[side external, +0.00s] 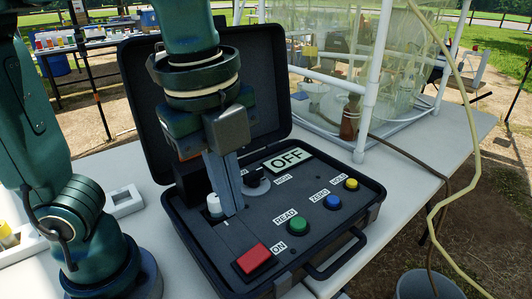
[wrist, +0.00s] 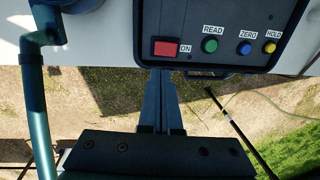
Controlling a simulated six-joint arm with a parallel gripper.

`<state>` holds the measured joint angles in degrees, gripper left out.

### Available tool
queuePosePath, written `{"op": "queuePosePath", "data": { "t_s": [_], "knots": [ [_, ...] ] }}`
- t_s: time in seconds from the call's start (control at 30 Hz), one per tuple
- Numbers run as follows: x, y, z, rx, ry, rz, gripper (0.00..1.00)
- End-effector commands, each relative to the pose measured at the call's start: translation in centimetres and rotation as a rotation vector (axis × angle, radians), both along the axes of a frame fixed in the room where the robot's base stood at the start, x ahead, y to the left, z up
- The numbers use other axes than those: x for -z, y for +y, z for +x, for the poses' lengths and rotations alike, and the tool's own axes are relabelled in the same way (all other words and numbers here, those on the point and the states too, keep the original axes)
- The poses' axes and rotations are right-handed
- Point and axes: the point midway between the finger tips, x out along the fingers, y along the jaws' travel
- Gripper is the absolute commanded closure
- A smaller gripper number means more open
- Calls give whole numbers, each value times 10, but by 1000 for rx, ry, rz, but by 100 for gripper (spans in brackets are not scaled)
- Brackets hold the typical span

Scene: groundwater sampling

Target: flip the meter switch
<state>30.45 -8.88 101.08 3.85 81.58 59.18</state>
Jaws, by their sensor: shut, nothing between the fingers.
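The meter is a black open case (side external: 375,190) on the table, its panel facing up. A red rocker switch (side external: 255,258) labelled ON sits at the panel's near corner. It also shows in the wrist view (wrist: 166,48). The panel's display (side external: 287,158) reads OFF. My gripper (side external: 234,211) points down over the panel, its fingers together and empty. In the side view the fingertips appear above and behind the switch, apart from it. In the wrist view the fingertips (wrist: 158,73) end just below the switch in the picture. Their exact height over the panel is unclear.
Green READ (side external: 297,227), blue ZERO (side external: 331,202) and yellow HOLD (side external: 351,184) buttons line the panel. A black knob (side external: 257,182) and a white-capped part (side external: 214,204) sit near my fingers. The raised lid (side external: 140,80) stands behind. A clear tent on white pipes (side external: 370,80) stands beyond.

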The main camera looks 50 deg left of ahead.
Motion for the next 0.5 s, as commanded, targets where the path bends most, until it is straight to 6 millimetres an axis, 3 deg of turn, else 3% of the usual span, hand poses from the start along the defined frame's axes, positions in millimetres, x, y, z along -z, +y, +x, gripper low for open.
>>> {"op": "queuePosePath", "data": {
  "t_s": [0.2,0.5],
  "knots": [
    [-20,0,-3,0,-1,0,100],
    [-24,0,-4,0,0,1,100]
  ]
}}
